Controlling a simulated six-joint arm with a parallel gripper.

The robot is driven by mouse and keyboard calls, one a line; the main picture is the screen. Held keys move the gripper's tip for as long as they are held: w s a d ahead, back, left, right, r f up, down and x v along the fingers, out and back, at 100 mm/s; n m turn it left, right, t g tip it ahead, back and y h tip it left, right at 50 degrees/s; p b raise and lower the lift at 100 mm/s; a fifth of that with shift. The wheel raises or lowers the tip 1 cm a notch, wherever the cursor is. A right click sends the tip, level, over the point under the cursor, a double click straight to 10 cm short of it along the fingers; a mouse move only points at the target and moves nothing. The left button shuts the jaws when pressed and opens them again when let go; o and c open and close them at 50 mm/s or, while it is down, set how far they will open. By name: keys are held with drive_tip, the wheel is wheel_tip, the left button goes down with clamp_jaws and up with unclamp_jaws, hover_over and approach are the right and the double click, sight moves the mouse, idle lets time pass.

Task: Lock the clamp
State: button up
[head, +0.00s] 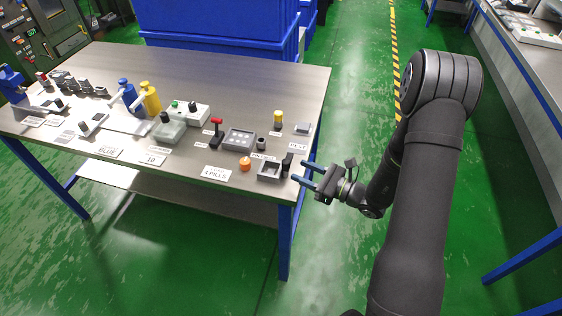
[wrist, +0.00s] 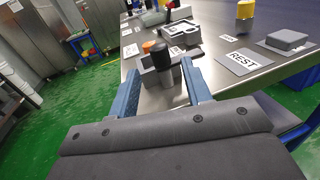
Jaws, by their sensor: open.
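My gripper (head: 302,172) is open and empty just off the table's right front corner, its blue fingers pointing left toward the table. In the wrist view its two fingers (wrist: 160,72) stand apart, with a grey block and a black upright piece (wrist: 160,54) beyond and between them. That black piece (head: 287,160) stands by a small grey open box (head: 268,172) at the table corner. A red-handled lever (head: 216,124) on a dark base stands upright further left. I cannot tell for certain which of these is the clamp.
The metal table (head: 240,75) also holds an orange knob (head: 245,163), a grey panel (head: 239,139), a yellow-topped post (head: 278,119), and blue (head: 127,95) and yellow (head: 150,98) bottles. A REST label (wrist: 242,61) lies near a grey block (wrist: 288,40).

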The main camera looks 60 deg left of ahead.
sight(280, 170)
drive_tip(key=x, duration=0.8)
drive_tip(key=shift+a, duration=0.1)
clamp_jaws()
drive_tip(key=shift+n+g+h, duration=0.3)
drive_tip(key=shift+n+g, duration=0.1)
drive_tip(key=shift+g, duration=0.1)
drive_tip(key=n+g+h, duration=0.2)
drive_tip(key=g+h, duration=0.1)
drive_tip(key=shift+s+n, duration=0.2)
drive_tip(key=shift+n, duration=0.2)
drive_tip(key=n+g+h, duration=0.1)
drive_tip(key=h, duration=0.1)
drive_tip(key=n+g+h, duration=0.2)
drive_tip(key=shift+s+d+n+h, duration=0.15)
drive_tip(key=shift+d+n+h, duration=0.15)
drive_tip(key=shift+d, duration=0.05)
drive_tip(key=n+h, duration=0.2)
drive_tip(key=h, duration=0.1)
drive_tip(key=n+g+h, duration=0.1)
drive_tip(key=n+h, duration=0.1)
drive_tip(key=h, duration=0.1)
drive_tip(key=d+n+g+h, duration=0.1)
drive_tip(key=n+h, duration=0.1)
drive_tip(key=h, duration=0.1)
drive_tip(key=shift+s, duration=0.1)
drive_tip(key=shift+h, duration=0.5)
